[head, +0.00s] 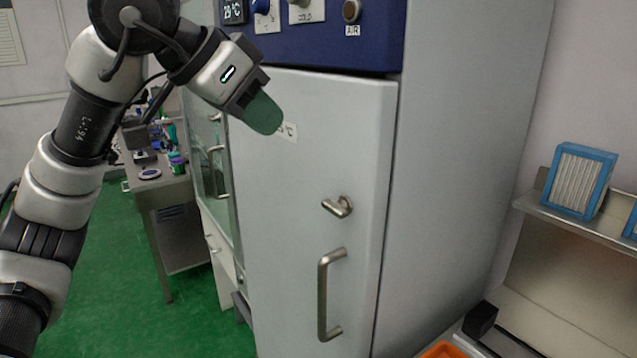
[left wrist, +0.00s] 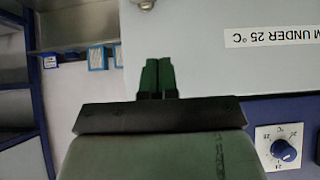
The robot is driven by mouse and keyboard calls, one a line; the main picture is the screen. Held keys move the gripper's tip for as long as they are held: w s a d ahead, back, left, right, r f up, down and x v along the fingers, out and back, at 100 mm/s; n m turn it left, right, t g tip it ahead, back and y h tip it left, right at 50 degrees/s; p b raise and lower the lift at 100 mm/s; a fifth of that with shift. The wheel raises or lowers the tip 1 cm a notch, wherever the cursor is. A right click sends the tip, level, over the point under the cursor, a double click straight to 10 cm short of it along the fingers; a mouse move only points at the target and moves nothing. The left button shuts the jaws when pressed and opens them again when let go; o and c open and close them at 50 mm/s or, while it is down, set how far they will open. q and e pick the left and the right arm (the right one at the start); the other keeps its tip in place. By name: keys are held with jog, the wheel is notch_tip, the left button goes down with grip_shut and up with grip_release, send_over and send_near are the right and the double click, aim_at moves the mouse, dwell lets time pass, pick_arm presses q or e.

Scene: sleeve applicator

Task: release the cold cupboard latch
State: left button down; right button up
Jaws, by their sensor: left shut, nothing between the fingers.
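The cold cupboard (head: 310,160) has a pale grey door that looks closed. Its latch (head: 338,207) is a short metal lever on the right half of the door, above the vertical bar handle (head: 324,297). In the left wrist view, which is upside down, the door (left wrist: 205,55) fills the upper part, and a metal piece (left wrist: 146,4), perhaps the latch, is cut off at the top edge. My left gripper (head: 268,118) is in front of the upper left of the door, above and left of the latch, apart from it. Its green fingers (left wrist: 157,75) are together and empty. My right gripper is not seen.
A blue control panel (head: 330,35) with knobs is above the door. A shelf (head: 575,220) with a blue-framed filter (head: 578,180) is at the right. A side bench (head: 165,185) with small items stands at the left. Green floor (head: 150,310) is open at the lower left.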

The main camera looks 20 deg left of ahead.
aim_at(335, 209)
pick_arm(q)
jog(key=x, duration=0.4)
jog(key=f+p+x, duration=0.1)
jog(key=x, duration=0.3)
jog(key=s+a+p+x, duration=0.1)
jog(key=x, duration=0.3)
jog(key=shift+w+d+f, duration=0.1)
jog(key=shift+f, duration=0.7)
